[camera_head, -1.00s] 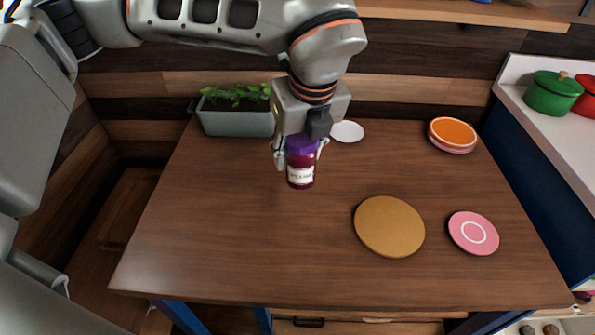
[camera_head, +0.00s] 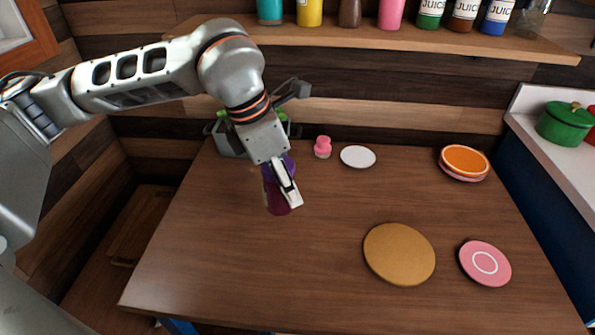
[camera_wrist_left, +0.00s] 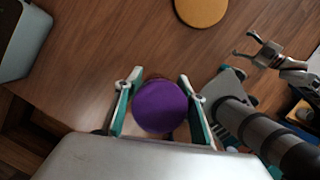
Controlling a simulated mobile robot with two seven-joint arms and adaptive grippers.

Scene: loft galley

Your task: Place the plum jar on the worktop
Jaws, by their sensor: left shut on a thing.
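The plum jar (camera_head: 276,201) has a dark red-purple body and a purple lid. It is upright or nearly so at the left-middle of the brown wooden worktop (camera_head: 215,255). My left gripper (camera_head: 283,188) is shut on it from above, and a finger hides part of its side. In the left wrist view the round purple lid (camera_wrist_left: 160,106) sits between the two fingers. I cannot tell whether the jar's base touches the worktop. My right gripper (camera_wrist_left: 252,47) shows only in the left wrist view, empty with its fingers apart.
A planter (camera_head: 226,139) stands behind my left arm. Near the back are a small pink item (camera_head: 322,147) and a white plate (camera_head: 358,157). Orange dishes (camera_head: 464,161), a round tan board (camera_head: 399,254) and a pink plate (camera_head: 485,263) lie to the right. The front left is clear.

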